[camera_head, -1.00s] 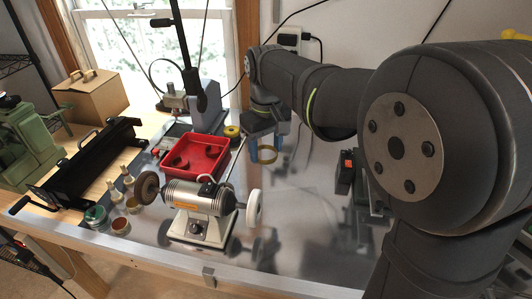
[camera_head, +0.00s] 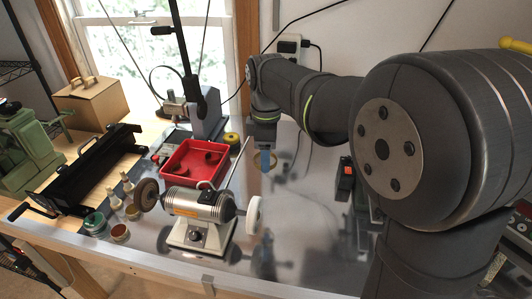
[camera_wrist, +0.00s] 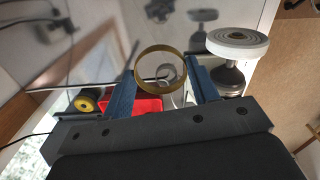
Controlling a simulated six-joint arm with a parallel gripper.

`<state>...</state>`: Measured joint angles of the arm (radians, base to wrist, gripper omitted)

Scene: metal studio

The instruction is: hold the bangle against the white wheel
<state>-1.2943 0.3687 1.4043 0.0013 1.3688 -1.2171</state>
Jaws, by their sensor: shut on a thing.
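My gripper (camera_wrist: 163,66) is shut on the bangle, a thin brass-coloured ring (camera_wrist: 150,49), with one blue finger on each side of it. In the head view the bangle (camera_head: 274,160) is in the air above the metal bench, behind the grinder and partly hidden by a finger. The white wheel (camera_head: 254,215) is on the right end of the silver bench grinder (camera_head: 197,205), nearer the camera than the bangle. In the wrist view the white wheel (camera_wrist: 237,42) is right of the bangle, with a clear gap between them.
A red tray (camera_head: 190,175) with dark things in it stands behind the grinder. A brown wheel (camera_head: 146,194) is on the grinder's left end. A yellow roll (camera_head: 231,138) and small pots (camera_head: 120,232) are nearby. The bench right of the grinder is mostly clear.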

